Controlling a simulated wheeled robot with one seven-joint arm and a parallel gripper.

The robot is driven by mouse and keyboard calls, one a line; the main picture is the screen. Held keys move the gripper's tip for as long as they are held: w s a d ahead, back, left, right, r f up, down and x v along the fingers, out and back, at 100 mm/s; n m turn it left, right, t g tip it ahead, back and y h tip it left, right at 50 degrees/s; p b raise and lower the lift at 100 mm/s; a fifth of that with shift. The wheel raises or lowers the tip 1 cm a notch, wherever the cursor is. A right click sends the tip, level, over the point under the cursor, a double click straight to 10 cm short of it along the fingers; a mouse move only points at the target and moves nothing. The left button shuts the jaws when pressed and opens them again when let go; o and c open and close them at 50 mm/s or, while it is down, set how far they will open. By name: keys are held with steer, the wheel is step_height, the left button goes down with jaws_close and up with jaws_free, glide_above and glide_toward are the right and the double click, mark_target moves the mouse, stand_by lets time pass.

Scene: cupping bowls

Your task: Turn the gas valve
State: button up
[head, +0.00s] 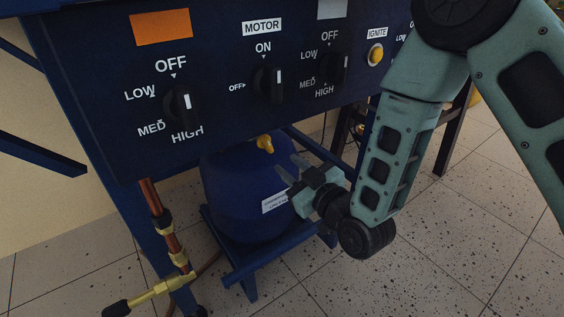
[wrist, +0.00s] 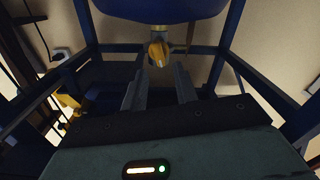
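A blue gas cylinder (head: 243,190) stands on a low blue frame under the control panel. A small yellow valve (head: 264,143) sits at its top, facing out. In the wrist view the valve (wrist: 158,52) lies just beyond the fingertips, roughly centred between them, with the cylinder (wrist: 160,8) along the top edge. My gripper (head: 290,169) is right of and below the valve in the head view. In the wrist view my gripper (wrist: 160,88) is open, its two fingers apart with nothing between them. The fingers do not appear to touch the valve.
The dark blue panel (head: 220,110) with knobs overhangs the cylinder. Blue frame bars (head: 255,262) surround it below. A copper pipe (head: 160,215) with a brass fitting (head: 160,288) and black handle runs at lower left. The speckled tile floor at right is clear.

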mark_target(271, 148)
steer(key=x, duration=0.8)
steer(key=shift+w+r, duration=0.1)
steer(key=shift+r, duration=0.15)
steer(key=c, duration=0.6)
